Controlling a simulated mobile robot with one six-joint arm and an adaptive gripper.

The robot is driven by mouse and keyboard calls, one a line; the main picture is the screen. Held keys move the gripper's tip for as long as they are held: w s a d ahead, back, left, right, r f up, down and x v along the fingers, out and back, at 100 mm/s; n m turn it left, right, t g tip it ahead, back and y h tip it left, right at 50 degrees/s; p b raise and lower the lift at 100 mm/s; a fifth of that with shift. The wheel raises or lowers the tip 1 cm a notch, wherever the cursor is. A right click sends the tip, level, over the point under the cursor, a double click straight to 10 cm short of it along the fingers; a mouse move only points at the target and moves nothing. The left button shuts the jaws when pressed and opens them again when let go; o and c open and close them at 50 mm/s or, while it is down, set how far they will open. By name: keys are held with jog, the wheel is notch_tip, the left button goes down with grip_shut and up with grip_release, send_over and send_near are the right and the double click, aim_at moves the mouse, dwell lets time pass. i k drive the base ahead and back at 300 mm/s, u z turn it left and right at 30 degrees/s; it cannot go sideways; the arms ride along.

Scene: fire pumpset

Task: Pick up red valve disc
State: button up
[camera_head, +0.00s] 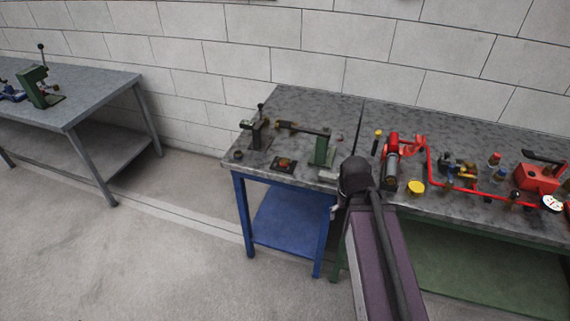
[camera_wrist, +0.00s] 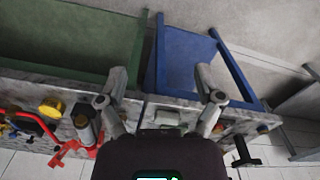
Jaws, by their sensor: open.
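A small red-orange round piece on a dark square base (camera_head: 285,163) lies near the front edge of the blue-legged table; it looks like the red valve disc, but is too small to be sure. In the head view my arm hides most of the gripper, near the gap between the tables.
A green vise-like fixture (camera_head: 322,149) and a dark stand (camera_head: 258,132) are on the blue-legged table (camera_head: 300,101). The neighbouring table holds a red pipe assembly (camera_head: 428,165), a yellow cap (camera_head: 416,187) and a red pump (camera_head: 538,178). Open floor lies at the left front.

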aim_at(284, 162)
jog(key=z, duration=1.15)
jog(key=i, duration=0.45)
jog(key=u, duration=0.7)
